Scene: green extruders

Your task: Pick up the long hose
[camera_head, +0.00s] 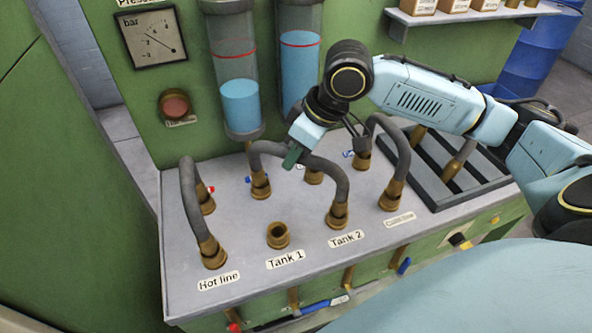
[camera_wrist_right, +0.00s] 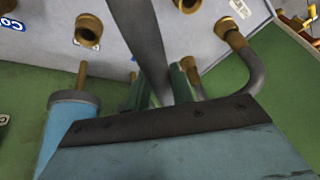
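The long grey hose (camera_head: 318,163) arches over the console from a brass fitting at the back left to the brass fitting at Tank 2. Both of its ends sit in fittings. My right gripper (camera_head: 292,156) is at the upper part of this arch. In the right wrist view, the hose (camera_wrist_right: 142,38) runs between the two green fingers of my right gripper (camera_wrist_right: 161,90). The fingers are very close to its sides, and I cannot tell whether they press on it. My left gripper is not in view.
A grey hose (camera_head: 188,200) stands at Hot line on the left, and another (camera_head: 401,160) stands close on the right. The Tank 1 fitting (camera_head: 278,235) is empty. Glass cylinders (camera_head: 239,100) rise behind the console. A dark slotted rack (camera_head: 437,193) lies at the right.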

